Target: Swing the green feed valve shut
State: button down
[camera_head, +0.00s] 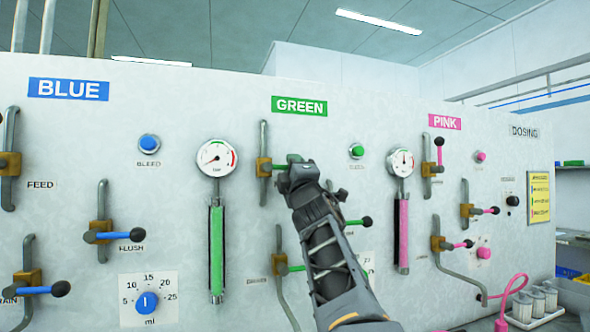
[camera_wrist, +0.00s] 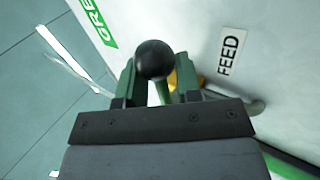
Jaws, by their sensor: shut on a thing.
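The green feed valve (camera_head: 264,168) has a brass body on a vertical grey pipe at the panel's upper middle, under the GREEN sign. Its green handle (camera_head: 279,167) points right, roughly level and across the pipe. My gripper (camera_head: 296,162) is shut on the outer end of this handle and hides its knob in the head view. In the wrist view the black ball knob (camera_wrist: 154,59) sits between the two jaws. Part of the brass body (camera_wrist: 187,74) shows behind the right jaw, beside the FEED label (camera_wrist: 231,51).
My arm covers most of the green flush valve; its black knob (camera_head: 366,221) sticks out to the right. The green drain valve (camera_head: 280,263) is below left of my arm. A gauge (camera_head: 217,157) stands left, and a green bleed button (camera_head: 356,151) right of my gripper.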

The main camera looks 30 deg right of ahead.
jog(key=c, duration=1)
grip_release()
jog(key=shift+s+d+f, duration=0.1)
jog(key=shift+s+d, duration=0.05)
jog(key=shift+d, duration=0.1)
jog(key=shift+o, duration=1)
jog(key=shift+a, duration=0.15)
jog(key=b+v, duration=0.3)
jog(key=v, duration=1)
jog(key=shift+s+a+f+b, duration=0.2)
jog(key=shift+s+b, duration=0.1)
jog(key=shift+b, duration=0.1)
jog(key=shift+r, duration=0.15)
